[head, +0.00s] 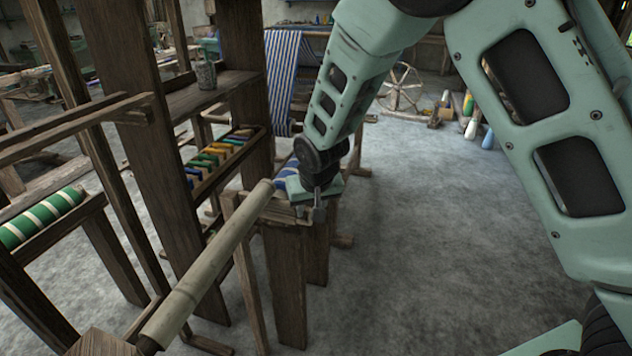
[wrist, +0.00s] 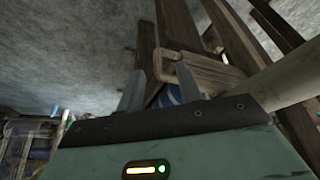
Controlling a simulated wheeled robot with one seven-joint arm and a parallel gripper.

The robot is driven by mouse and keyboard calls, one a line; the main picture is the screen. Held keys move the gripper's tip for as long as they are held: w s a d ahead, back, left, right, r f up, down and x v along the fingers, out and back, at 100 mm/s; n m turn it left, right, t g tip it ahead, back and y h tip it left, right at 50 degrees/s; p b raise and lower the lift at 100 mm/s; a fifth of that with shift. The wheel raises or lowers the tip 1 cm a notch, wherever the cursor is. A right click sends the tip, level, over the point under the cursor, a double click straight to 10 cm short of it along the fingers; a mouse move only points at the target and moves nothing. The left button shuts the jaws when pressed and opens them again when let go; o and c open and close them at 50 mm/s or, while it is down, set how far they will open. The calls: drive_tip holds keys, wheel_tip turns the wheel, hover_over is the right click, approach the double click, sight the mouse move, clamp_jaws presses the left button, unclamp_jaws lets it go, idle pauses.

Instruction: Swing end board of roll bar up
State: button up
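The roll bar (head: 215,258) is a pale round wooden pole running from the lower left toward the middle of the head view. It also shows at the right of the wrist view (wrist: 290,80). At its far end a small wooden board (wrist: 203,68), which looks like the end board, lies across the loom's end posts. My gripper (head: 309,211) points down at this board's right end. In the wrist view its two fingers (wrist: 160,84) stand apart, with the board's near end between and just beyond them. I cannot tell whether they touch it.
Dark upright loom posts (head: 285,285) stand right below my gripper. A shelf of coloured spools (head: 220,158) and a cup (head: 206,75) are on the loom to the left. Blue striped cloth (head: 284,75) hangs behind. The grey floor (head: 430,230) to the right is clear.

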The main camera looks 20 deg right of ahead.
drive_tip(key=v, duration=1.6)
drive_tip(key=shift+s+f, duration=0.1)
drive_tip(key=s+a+r+n+g+p, duration=0.1)
drive_tip(key=s+n+g+p, duration=0.1)
drive_tip(key=s, duration=1.2)
drive_tip(key=s+a+r+n+g+p, duration=0.1)
drive_tip(key=s+n+p, duration=0.3)
drive_tip(key=s, duration=0.9)
drive_tip(key=shift+s+r+n+g+y, duration=0.35)
drive_tip(key=shift+r+n+g, duration=0.1)
drive_tip(key=shift+n+g, duration=0.3)
